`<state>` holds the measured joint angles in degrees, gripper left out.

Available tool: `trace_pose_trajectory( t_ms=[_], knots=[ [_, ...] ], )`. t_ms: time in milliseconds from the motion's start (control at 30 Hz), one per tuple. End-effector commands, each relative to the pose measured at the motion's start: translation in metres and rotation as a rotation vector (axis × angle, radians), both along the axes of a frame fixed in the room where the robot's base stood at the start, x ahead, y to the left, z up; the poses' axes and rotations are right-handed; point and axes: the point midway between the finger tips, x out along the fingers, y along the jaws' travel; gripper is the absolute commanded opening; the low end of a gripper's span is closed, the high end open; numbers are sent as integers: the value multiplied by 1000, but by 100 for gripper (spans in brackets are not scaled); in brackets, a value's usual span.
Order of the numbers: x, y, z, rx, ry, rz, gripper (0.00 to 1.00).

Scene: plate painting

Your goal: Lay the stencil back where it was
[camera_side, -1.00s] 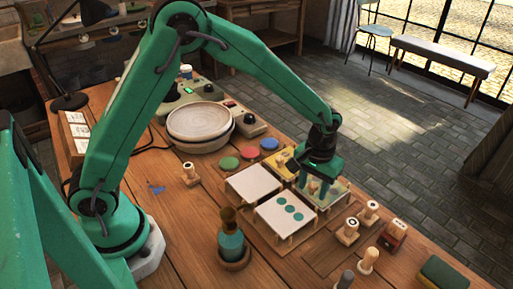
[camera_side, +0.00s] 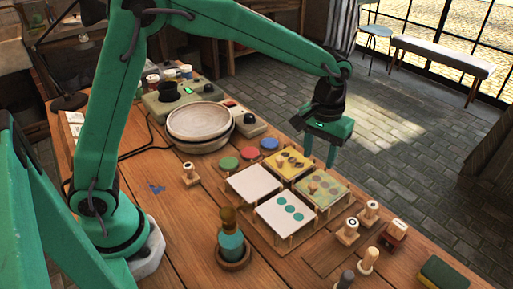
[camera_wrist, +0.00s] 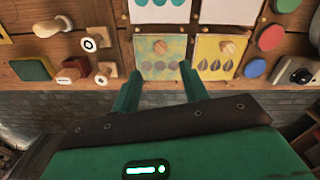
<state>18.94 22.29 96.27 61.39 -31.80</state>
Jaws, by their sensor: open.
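The teal-smeared stencil (camera_side: 322,187), with a row of round holes, lies flat in the front-right cell of the pegged rack. Its wooden knob shows in the wrist view, on the stencil (camera_wrist: 175,67). The yellow stencil (camera_side: 278,168), with leaf-shaped holes, lies in the cell behind it and also shows in the wrist view (camera_wrist: 232,66). My gripper (camera_side: 319,163) is open and empty, raised above the stencils and apart from them. In the wrist view its fingers (camera_wrist: 161,72) are spread below the smeared stencil.
A white tile with teal dots (camera_side: 274,216) and a blank white tile (camera_side: 254,184) sit left of the stencils. Several stamps, including one (camera_side: 347,233), stand at the right. Red, green and blue pads (camera_side: 249,152) lie behind.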

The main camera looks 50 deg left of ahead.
Motion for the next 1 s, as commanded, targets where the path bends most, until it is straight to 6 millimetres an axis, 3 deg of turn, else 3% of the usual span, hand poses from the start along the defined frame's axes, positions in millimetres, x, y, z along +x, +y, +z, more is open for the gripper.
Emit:
trace_pose_trajectory(
  t_ms=[200,800,1000],
  knots=[
    [0,0,13,0,0,0,44],
    [0,0,14,0,0,0,44],
    [-6,8,23,-5,-17,-6,44]
  ],
)
